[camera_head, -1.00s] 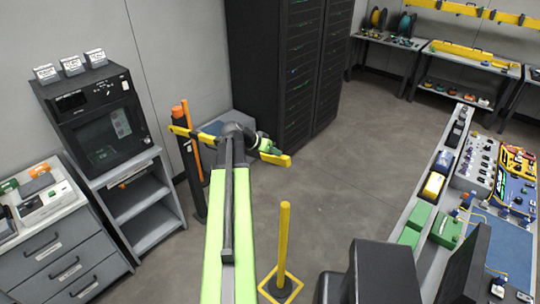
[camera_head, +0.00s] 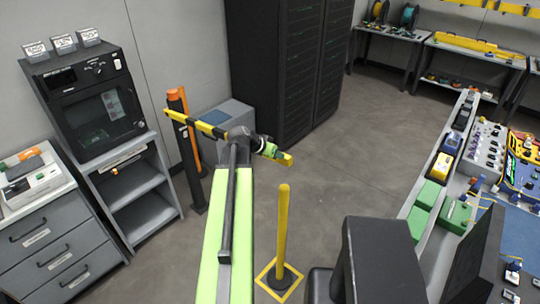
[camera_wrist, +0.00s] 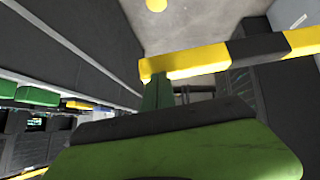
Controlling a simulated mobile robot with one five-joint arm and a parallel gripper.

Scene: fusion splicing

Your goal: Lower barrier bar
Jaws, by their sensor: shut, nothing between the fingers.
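The barrier bar (camera_head: 211,130), striped yellow and black, runs from the dark, orange-topped post (camera_head: 187,150) at left down to its yellow free end on the right. A yellow post (camera_head: 283,235) on a square base stands nearer; its top shows below the bar's free end in the head view. My gripper (camera_head: 268,148), with green fingers, is at the bar near its free end. In the wrist view the bar (camera_wrist: 205,58) crosses just beyond the green fingertips (camera_wrist: 158,92). The fingers are shut with nothing between them; they look close to or touching the bar, but contact is unclear.
A grey box (camera_head: 232,115) and a black server rack (camera_head: 295,75) stand behind the bar. A shelf unit with a black oven-like device (camera_head: 85,100) is at left. A workbench with green blocks (camera_head: 428,195) is at right. Floor between is open.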

